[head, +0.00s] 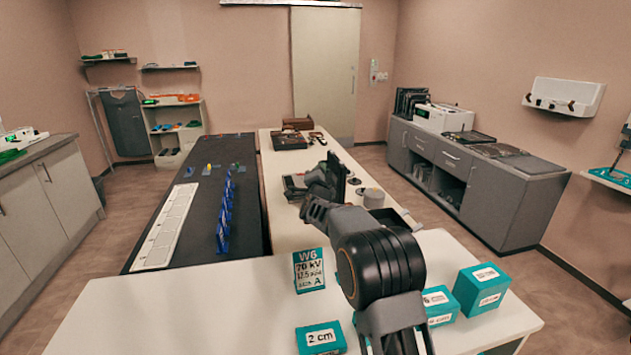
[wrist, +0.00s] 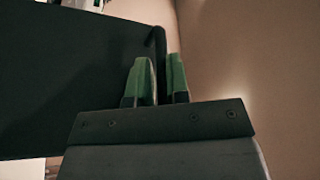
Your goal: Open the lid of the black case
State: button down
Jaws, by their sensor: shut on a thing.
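The black case (head: 293,187) lies on the white table beyond my arm in the head view, partly hidden by my gripper (head: 328,178). Its dark lid (head: 340,168) appears to stand raised at the case's right side. In the wrist view the lid (wrist: 70,75) is a large dark panel filling the left. My gripper's green fingertips (wrist: 160,80) stand close together at the panel's right edge, where a thin dark lip (wrist: 160,40) shows. The fingers are shut on the lid's edge; the exact contact is dark and hard to see.
Teal boxes (head: 482,288) and a W6 card (head: 309,270) stand on the near table. Round grey containers (head: 373,197) stand right of the case. Another dark case (head: 289,140) lies farther back. A black bench (head: 190,205) with blue stands runs along the left.

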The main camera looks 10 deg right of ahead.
jog(key=c, duration=1.2)
grip_release()
jog(key=shift+r, duration=0.25)
jog(key=shift+o, duration=0.2)
jog(key=shift+f, duration=0.1)
jog(key=shift+s, duration=0.1)
jog(key=b+v, duration=0.3)
jog(key=v, duration=1)
jog(key=shift+s+a, duration=0.15)
jog(key=shift+s, duration=0.2)
jog(key=shift+f, duration=0.1)
